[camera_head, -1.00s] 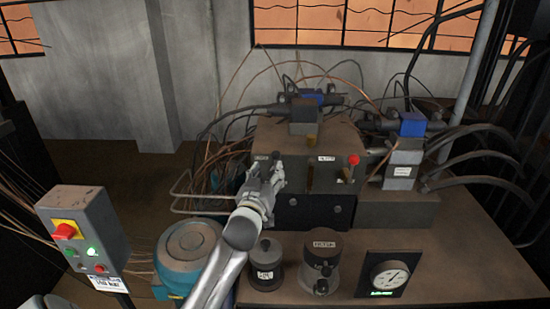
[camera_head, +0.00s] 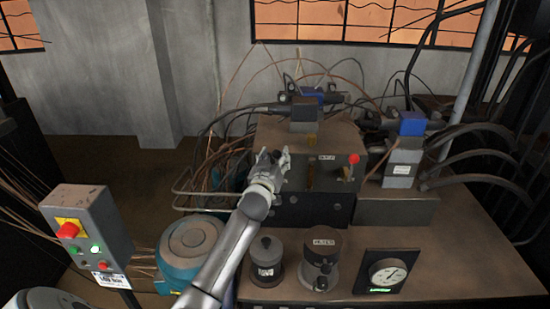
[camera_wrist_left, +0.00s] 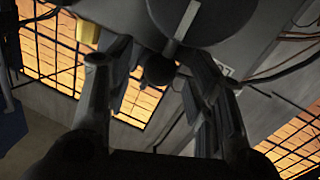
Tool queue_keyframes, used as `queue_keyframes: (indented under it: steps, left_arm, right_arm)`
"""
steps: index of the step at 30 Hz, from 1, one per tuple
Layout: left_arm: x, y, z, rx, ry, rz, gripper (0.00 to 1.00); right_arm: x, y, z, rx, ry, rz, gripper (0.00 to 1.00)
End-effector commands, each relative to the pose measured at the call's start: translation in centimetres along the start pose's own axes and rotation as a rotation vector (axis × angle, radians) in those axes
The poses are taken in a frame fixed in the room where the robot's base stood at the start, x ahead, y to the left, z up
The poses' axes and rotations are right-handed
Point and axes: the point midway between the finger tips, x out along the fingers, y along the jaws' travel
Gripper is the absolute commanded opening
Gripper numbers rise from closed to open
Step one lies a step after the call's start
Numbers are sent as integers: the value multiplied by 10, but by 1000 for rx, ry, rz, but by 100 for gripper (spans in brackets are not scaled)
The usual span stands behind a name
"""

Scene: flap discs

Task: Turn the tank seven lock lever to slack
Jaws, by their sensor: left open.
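The valve block (camera_head: 330,140) is a dark box on the bench with small labels that I cannot read. Its front has a brass lever (camera_head: 311,176) and a red-knobbed lever (camera_head: 351,163). My left gripper (camera_head: 273,160) is open at the block's left front, left of both levers, and hides that part of the face. In the left wrist view a pale bar (camera_wrist_left: 181,27) crosses a dark disc (camera_wrist_left: 213,22), and a dark round knob (camera_wrist_left: 159,69) lies between the spread fingers (camera_wrist_left: 155,95). I cannot tell whether they touch it. My right gripper is out of view.
Two dark canisters (camera_head: 266,262) (camera_head: 322,270) and a pressure gauge (camera_head: 387,273) stand at the bench front. A teal motor (camera_head: 190,250) and a grey switch box (camera_head: 88,232) are to the left. Cables and thin pipes crowd behind and right of the block.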

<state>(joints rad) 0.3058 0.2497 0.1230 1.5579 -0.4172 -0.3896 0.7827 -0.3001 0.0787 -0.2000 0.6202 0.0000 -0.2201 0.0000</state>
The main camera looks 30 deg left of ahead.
Motion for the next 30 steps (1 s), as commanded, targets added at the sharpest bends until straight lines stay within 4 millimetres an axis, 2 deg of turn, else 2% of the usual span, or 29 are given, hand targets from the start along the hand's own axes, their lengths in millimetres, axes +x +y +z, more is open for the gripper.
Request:
queue_keyframes:
  steps: [2, 13, 23, 30]
  left_arm:
    - [0, 0, 0, 0, 0, 0, 48]
    - [0, 0, 0, 0, 0, 0, 0]
    - [0, -1, 1, -12, 2, 0, 0]
    - [-2, -7, 2, -102, 19, 4, 0]
  right_arm:
    - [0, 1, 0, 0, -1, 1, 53]
    - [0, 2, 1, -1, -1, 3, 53]
    - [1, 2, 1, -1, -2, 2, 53]
    - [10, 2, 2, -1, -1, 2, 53]
